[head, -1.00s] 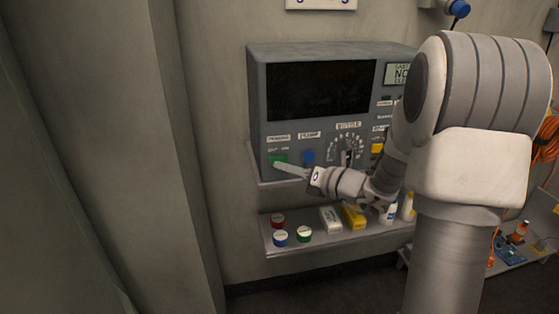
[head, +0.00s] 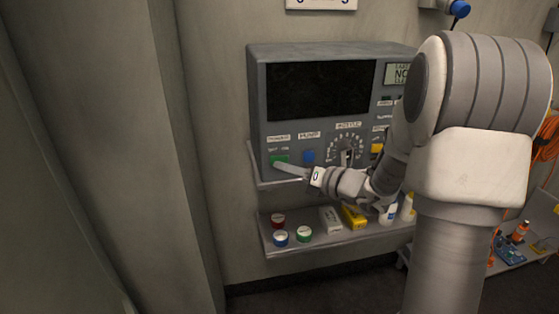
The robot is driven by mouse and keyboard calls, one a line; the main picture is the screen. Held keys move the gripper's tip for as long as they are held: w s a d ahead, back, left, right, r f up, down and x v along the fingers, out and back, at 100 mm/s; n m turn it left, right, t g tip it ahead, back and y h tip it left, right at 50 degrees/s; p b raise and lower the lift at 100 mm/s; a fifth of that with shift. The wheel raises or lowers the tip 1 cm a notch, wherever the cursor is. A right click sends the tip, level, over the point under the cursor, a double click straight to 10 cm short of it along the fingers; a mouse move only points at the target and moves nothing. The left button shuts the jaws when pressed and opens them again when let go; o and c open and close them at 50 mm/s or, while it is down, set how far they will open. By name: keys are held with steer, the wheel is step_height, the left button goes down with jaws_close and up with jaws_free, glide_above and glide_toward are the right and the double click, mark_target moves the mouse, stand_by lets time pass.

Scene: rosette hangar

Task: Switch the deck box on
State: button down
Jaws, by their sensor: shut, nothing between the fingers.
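The deck box (head: 258,105) is a grey unit on a wall shelf, with a large dark screen (head: 320,90) on its front. Low on its left side is a green switch (head: 279,159) under a small label. Right of it are a blue button (head: 309,157), a dial (head: 347,150) with a scale and a yellow button (head: 377,148). My gripper (head: 277,165) is shut and empty. Its thin tip is at the lower edge of the green switch; I cannot tell whether it touches. My arm hides the right part of the box.
A lower shelf (head: 340,240) holds red, blue and green-lidded tins (head: 304,233), a white box (head: 330,219), a yellow box (head: 353,216) and bottles (head: 388,213). A grey wall panel (head: 165,150) stands close on the left. Orange cable (head: 547,138) hangs at the right.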

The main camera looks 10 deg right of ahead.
steer(key=shift+w, duration=0.15)
steer(key=shift+w, duration=0.25)
steer(key=shift+d, duration=0.1)
steer(key=shift+w+r+p, duration=0.3)
steer(key=shift+w, duration=0.05)
stand_by(1.2)
steer(key=shift+s, duration=0.25)
stand_by(0.5)
steer(key=shift+s+a+f, duration=0.15)
steer(key=shift+s+a, duration=0.05)
steer(key=shift+s, duration=1.05)
steer(key=shift+s+a+f, duration=0.1)
steer(key=shift+s+a, duration=0.05)
steer(key=shift+s, duration=1.1)
